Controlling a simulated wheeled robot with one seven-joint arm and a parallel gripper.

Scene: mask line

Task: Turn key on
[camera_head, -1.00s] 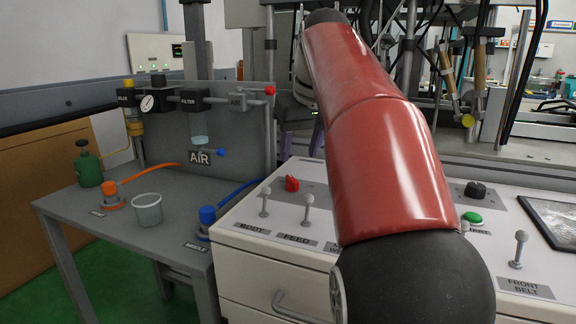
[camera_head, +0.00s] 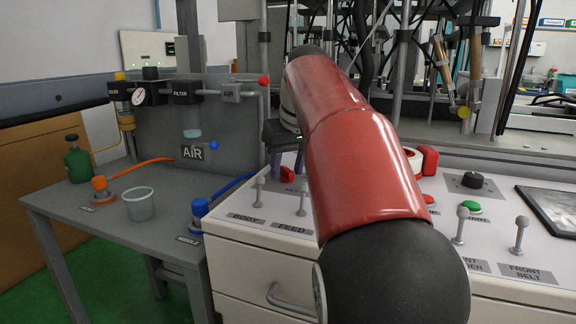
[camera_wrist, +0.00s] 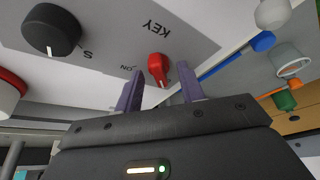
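The key is a small red knob (camera_wrist: 158,66) on the grey control panel, with the words KEY and ON printed beside it in the wrist view. It also shows in the head view as a red knob (camera_head: 287,174), partly hidden by my gripper. My gripper (camera_wrist: 160,72) has two purple fingers, spread apart, with the red knob in line between their tips. A gap shows on each side of the knob. In the head view my gripper (camera_head: 288,158) is low over the panel, partly hidden behind my red arm.
A black dial (camera_wrist: 50,30) sits near the key. Upright grey toggle levers (camera_head: 258,190) stand in front of it. A green button (camera_head: 471,207) and a red emergency-type button (camera_head: 428,160) are to the right. A side table (camera_head: 100,225) with air fittings is left.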

